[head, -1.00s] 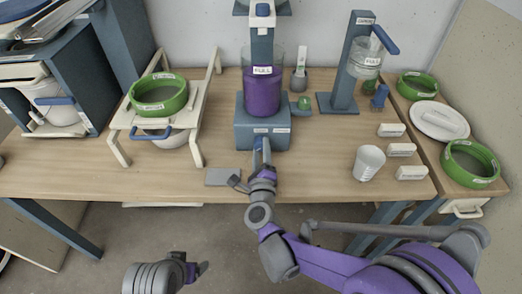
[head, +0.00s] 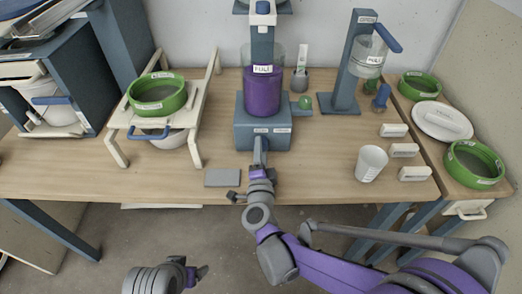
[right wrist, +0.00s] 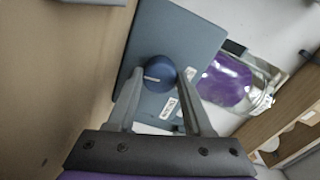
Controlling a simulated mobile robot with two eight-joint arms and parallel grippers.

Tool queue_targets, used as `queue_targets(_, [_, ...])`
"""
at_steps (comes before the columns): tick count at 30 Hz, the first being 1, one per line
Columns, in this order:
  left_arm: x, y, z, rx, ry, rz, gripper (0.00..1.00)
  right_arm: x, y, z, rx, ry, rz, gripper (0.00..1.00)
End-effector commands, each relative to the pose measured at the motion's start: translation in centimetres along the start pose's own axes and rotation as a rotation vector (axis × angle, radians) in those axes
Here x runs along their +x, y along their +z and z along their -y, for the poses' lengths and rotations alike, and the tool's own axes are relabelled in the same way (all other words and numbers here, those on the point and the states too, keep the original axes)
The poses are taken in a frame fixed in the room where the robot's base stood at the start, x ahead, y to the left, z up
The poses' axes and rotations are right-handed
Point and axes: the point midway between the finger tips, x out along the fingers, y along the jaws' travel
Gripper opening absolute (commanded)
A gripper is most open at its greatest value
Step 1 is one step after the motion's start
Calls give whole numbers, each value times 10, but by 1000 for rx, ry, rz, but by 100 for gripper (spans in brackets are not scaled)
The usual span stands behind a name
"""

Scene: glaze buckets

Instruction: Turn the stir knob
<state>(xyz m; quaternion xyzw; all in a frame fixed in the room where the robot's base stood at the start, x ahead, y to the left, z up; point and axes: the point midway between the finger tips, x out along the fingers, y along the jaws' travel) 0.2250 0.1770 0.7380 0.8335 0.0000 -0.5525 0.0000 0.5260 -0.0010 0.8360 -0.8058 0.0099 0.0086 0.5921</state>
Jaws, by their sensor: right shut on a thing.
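The stir knob (right wrist: 158,73) is a round blue knob with a pale mark, on the front of the mixer's blue-grey base (head: 243,130). My right gripper (head: 259,152) reaches the base from the front. In the right wrist view its two fingers (right wrist: 162,80) are shut on the knob, one on each side. In the head view the gripper hides the knob. A clear jar of purple glaze (head: 262,98), labelled FULL, stands on the base. My left gripper (head: 194,274) is low at the bottom of the head view, away from the table; its jaws are unclear.
A green-rimmed sieve (head: 158,108) sits on a cream stand at left. A grey plate (head: 222,178) lies near the table's front edge. A white cup (head: 371,165) and several label blocks stand at right. A blue dispenser stand (head: 345,90) is behind them.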

Motion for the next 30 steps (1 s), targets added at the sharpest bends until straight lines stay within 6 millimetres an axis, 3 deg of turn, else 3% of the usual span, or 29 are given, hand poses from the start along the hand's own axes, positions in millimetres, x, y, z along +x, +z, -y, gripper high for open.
queue_targets(10, [2, 1, 0, 0, 0, 1, 81, 0, 0, 0, -138, 1, -3, 0])
queue_targets(26, [2, 1, 0, 0, 0, 1, 81, 0, 0, 0, -161, 1, -3, 0])
queue_targets(27, [2, 1, 0, 0, 0, 1, 81, 0, 0, 0, -161, 1, -3, 55])
queue_targets(30, [2, 1, 0, 0, 0, 1, 81, 0, 0, 0, -161, 1, -4, 73])
